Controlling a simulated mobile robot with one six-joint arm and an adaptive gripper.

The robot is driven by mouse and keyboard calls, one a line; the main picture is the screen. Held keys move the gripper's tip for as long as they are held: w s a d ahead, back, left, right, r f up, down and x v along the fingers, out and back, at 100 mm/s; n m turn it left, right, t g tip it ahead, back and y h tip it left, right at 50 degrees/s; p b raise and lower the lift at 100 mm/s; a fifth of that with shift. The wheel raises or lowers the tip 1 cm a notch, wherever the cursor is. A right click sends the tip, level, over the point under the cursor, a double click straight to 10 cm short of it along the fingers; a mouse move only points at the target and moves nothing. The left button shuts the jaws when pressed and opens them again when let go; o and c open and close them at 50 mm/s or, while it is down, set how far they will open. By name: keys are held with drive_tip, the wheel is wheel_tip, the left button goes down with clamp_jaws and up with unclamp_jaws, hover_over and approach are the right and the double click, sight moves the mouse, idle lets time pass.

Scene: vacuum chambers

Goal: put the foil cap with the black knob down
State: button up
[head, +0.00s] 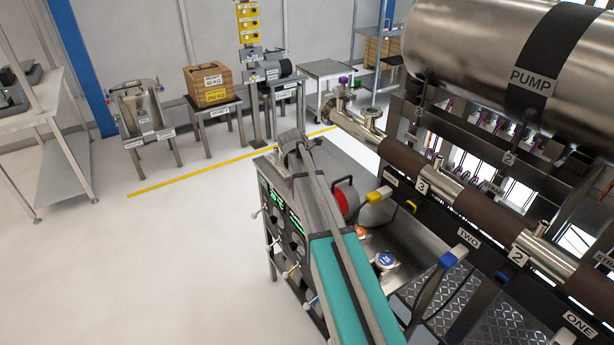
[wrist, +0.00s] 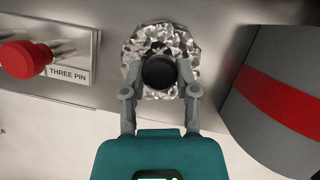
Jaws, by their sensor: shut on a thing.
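The foil cap (wrist: 136,48) is a crumpled silver piece with a round black knob (wrist: 159,72) at its middle, seen in the wrist view. My gripper (wrist: 160,80) is shut on the black knob, one finger on each side of it. The foil lies beyond the knob, against or just above a grey metal surface; I cannot tell whether it touches. In the head view my teal arm reaches over the bench, and the fingertips and the foil cap are hidden.
A red knob (wrist: 18,59) on a plate labelled THREE PIN (wrist: 69,74) is left of the cap. A grey cylinder with a red band (wrist: 285,105) is close on the right. In the head view, the pipe manifold (head: 437,180) and the PUMP tank (head: 470,50) crowd the right; open floor (head: 180,260) lies left.

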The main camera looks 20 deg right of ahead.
drive_tip(key=shift+f, duration=0.2)
drive_tip(key=o, duration=0.9)
drive_tip(key=shift+r, duration=0.2)
drive_tip(key=p+v, duration=0.6)
drive_tip(key=shift+r, duration=0.25)
drive_tip(key=p+v, duration=0.5)
drive_tip(key=shift+s+a+r, duration=0.1)
drive_tip(key=shift+a+r, duration=0.1)
drive_tip(key=shift+s+a, duration=0.1)
